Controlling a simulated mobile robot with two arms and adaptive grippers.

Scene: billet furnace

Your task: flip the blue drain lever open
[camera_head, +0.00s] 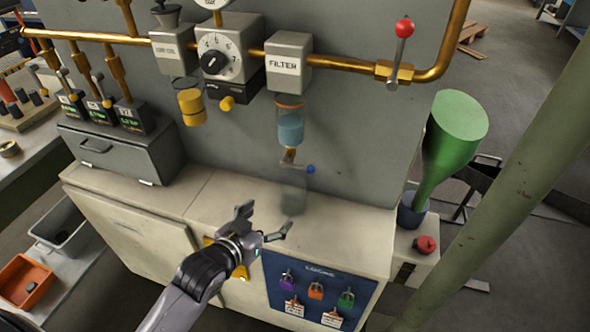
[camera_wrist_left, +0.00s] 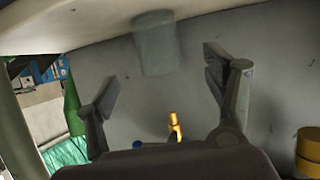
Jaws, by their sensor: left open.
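The blue drain lever (camera_head: 310,169) is a small blue knob on the right side of the brass drain valve (camera_head: 289,155), under the filter bowl (camera_head: 291,128) with blue liquid. In the left wrist view the blue knob (camera_wrist_left: 137,145) shows low, left of the brass valve (camera_wrist_left: 174,126). A clear jar (camera_head: 293,195) stands on the bench below the valve; it also shows in the wrist view (camera_wrist_left: 157,45). My left gripper (camera_head: 265,220) is open and empty, in front of and below the lever, apart from it. In the wrist view its fingers (camera_wrist_left: 165,85) spread either side of the valve. My right gripper is out of view.
The grey panel carries the FILTER block (camera_head: 288,62), a dial (camera_head: 221,57) and a yellow cup (camera_head: 191,106). A lock board (camera_head: 318,290) is on the bench front. A green funnel (camera_head: 452,135) stands right. The bench top (camera_head: 240,190) around the jar is mostly clear.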

